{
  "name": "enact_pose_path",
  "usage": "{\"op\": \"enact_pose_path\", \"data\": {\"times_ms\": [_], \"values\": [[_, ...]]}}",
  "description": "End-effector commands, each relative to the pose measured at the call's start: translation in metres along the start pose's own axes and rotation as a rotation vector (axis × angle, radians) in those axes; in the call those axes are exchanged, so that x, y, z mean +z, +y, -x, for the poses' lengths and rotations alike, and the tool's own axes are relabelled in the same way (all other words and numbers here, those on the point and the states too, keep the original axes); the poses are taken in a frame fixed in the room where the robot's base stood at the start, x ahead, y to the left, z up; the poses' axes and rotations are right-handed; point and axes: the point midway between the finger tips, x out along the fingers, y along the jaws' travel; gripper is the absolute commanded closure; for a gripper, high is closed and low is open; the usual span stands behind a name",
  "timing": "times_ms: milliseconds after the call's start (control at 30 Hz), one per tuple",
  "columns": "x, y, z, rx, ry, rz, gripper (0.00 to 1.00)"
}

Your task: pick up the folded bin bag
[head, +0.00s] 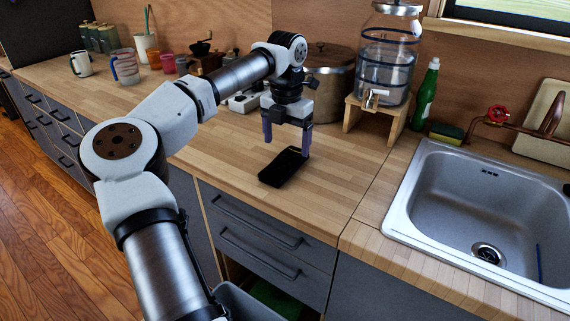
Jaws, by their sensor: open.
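A flat black rectangular packet (283,168), which looks like the folded bin bag, lies on the wooden counter. My gripper (286,147) points down above the packet's far end. Its two fingers are apart, one to the left and one close to the packet's far right corner. I see nothing held between them. I cannot tell whether the right finger touches the packet.
A large pot (331,80) and a glass water dispenser (387,65) on a wooden stand (391,124) are behind the gripper. A steel sink (455,185) is to the right. A coffee grinder (203,58) and cups stand at the back left. The counter's front is clear.

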Motion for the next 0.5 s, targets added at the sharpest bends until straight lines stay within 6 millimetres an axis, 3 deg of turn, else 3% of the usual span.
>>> {"op": "enact_pose_path", "data": {"times_ms": [233, 500], "values": [[0.000, 0.000, -0.015, -0.002, 0.000, -0.001, 0.15], [0.001, 0.001, -0.053, -0.002, 0.000, -0.002, 0.15]]}}
